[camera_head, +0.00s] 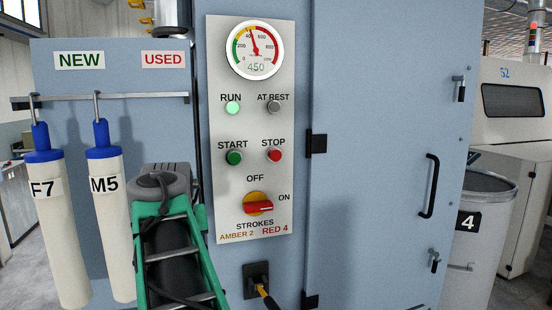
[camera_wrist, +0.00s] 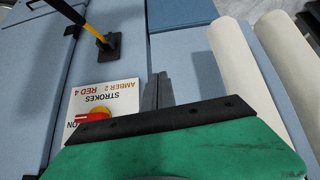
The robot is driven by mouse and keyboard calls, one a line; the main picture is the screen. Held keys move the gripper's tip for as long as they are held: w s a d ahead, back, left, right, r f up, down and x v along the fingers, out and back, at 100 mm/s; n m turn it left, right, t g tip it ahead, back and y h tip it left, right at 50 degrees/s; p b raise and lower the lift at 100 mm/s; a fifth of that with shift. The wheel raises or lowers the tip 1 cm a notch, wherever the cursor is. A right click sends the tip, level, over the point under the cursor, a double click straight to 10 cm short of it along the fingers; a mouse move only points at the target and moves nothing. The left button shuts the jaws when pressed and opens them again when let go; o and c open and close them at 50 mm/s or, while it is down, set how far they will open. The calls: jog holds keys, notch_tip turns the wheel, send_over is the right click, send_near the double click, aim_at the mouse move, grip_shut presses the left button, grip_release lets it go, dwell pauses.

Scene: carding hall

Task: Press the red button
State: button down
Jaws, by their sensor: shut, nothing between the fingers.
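The red button (camera_head: 274,155), labelled STOP, sits on the pale control panel (camera_head: 225,185), right of the green START button (camera_head: 234,158). Below it is a red rotary knob (camera_head: 259,207) on a yellow disc, beside the ON label; part of this knob shows in the wrist view (camera_wrist: 97,115). My gripper (camera_wrist: 159,78) is shut and empty in the wrist view, beside the panel's STROKES edge. In the head view my green arm stands left of the panel, and my fingertips cannot be made out. The red button is out of sight in the wrist view.
The RUN lamp (camera_head: 233,107) is lit green and the AT REST lamp (camera_head: 274,107) is grey. A gauge (camera_head: 254,50) reads 450. A door handle (camera_head: 430,186) is at right.

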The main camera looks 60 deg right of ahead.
aim_at(279, 156)
jog(key=s+d+r+m+g+h, duration=0.1)
jog(key=s+d+r+m+h, duration=0.1)
jog(key=s+d+r, duration=0.6)
jog(key=s+d+r+m+g+h, duration=0.1)
jog(key=s+d+r+m+h, duration=0.1)
jog(key=s+d+r+m, duration=0.2)
jog(key=s+d+r, duration=0.3)
jog(key=s+d, duration=0.2)
jog(key=d, duration=0.3)
jog(key=shift+d+r+m+g+h, duration=0.3)
jog(key=shift+r+g, duration=0.05)
jog(key=shift+g, duration=0.05)
jog(key=shift+w, duration=0.1)
jog(key=w+d+p, duration=0.5)
jog(key=shift+w+d+r, duration=0.15)
jog(key=shift+w+d, duration=0.15)
jog(key=shift+w, duration=0.05)
jog(key=shift+w+d+f, duration=0.2)
jog(key=shift+w+d, duration=0.05)
jog(key=shift+r+p, duration=0.1)
jog(key=shift+p, duration=0.25)
